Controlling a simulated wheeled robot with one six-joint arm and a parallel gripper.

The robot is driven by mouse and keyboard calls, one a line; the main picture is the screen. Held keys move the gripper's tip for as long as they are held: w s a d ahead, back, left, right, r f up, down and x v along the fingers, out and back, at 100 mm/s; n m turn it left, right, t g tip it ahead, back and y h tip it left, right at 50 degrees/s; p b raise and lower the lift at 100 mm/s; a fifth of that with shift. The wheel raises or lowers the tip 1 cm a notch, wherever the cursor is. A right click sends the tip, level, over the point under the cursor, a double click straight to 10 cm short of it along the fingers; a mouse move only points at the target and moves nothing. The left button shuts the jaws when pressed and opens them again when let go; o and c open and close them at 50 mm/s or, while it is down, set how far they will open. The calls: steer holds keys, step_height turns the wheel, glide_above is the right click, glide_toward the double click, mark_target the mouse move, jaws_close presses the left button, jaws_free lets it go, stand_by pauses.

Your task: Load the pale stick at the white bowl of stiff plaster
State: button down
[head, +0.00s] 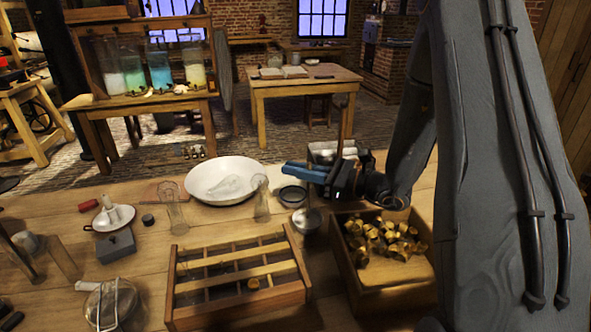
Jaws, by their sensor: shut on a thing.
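The white bowl (196,190) stands at the back middle of the bench, with a pale, glossy mass inside. My gripper (300,172), with blue fingers pointing left, is above the bench to the right of the bowl, clear of its rim. It is shut on a thin thing, apparently the pale stick, whose outline I can barely make out below the fingers. A small grey cup (307,222) stands below the gripper. I cannot tell whether the stick touches the cup.
A dark round pot (292,196) stands just below the fingers. Glass vessels (174,212) and (261,200) flank the bowl. A slatted wooden rack (238,304) lies in front, and a box of brass pieces (385,288) at right.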

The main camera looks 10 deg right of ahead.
steer(key=shift+f+b, duration=0.3)
steer(key=shift+f, duration=0.35)
stand_by(1.4)
steer(key=shift+r, duration=0.1)
step_height(320, 180, up, 7)
steer(key=p, duration=0.5)
stand_by(0.7)
